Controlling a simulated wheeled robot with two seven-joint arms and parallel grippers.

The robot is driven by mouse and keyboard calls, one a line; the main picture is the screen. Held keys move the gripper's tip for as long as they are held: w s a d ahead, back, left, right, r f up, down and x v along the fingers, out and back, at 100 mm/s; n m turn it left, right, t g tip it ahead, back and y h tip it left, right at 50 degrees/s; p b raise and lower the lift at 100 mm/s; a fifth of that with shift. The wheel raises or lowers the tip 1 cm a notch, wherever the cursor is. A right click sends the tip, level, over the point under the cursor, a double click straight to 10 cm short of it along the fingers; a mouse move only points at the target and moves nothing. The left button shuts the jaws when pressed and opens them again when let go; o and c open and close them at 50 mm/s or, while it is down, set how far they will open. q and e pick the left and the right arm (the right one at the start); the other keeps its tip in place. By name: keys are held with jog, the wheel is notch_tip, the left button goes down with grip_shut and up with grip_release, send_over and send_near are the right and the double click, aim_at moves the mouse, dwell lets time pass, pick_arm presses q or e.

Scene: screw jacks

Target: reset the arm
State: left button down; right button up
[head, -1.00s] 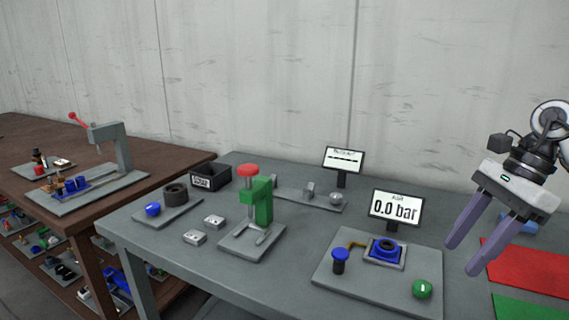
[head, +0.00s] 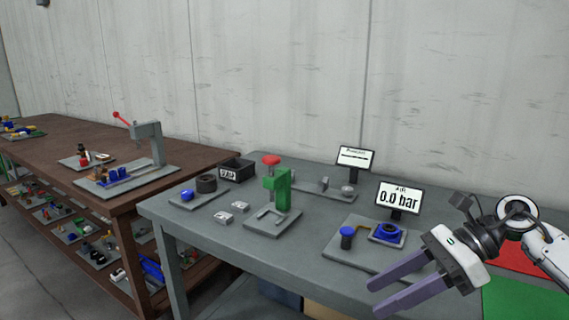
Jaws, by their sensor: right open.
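My right gripper (head: 388,296) is at the lower right of the head view, its two purple-grey fingers spread apart and pointing left. Nothing is between the fingers. It is in front of the right part of the grey table (head: 205,248) and hides part of the plate with the pressure display. My left gripper is not in view. A green screw jack (head: 283,190) with a red knob (head: 271,160) stands on a grey plate at the middle of the table.
A display reading 0.0 bar (head: 399,197) stands behind a blue round fitting (head: 388,232). A black bin (head: 236,169), a dark ring (head: 206,183) and a blue knob (head: 187,195) are left. Red (head: 517,257) and green (head: 525,302) mats lie right. A brown bench (head: 60,157) stands far left.

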jog(key=a+f+m+t+y, duration=0.3)
jog(key=a+m+t+y, duration=0.65)
jog(key=m, duration=0.95)
jog(key=s+d+f+m+t+h, duration=0.3)
jog(key=f+m+h, duration=0.55)
jog(key=m, duration=0.25)
jog(key=s+d+f+m+t+h, duration=0.25)
jog(key=f+m+h, duration=0.45)
jog(key=f+m, duration=0.35)
jog(key=s+d+f+m+g+h, duration=0.2)
jog(key=s+f+m+g, duration=0.4)
jog(key=s+f+m, duration=0.3)
jog(key=s+f, duration=0.4)
jog(key=s, duration=0.3)
jog(key=shift+d+f, duration=0.15)
jog(key=shift+f, duration=0.2)
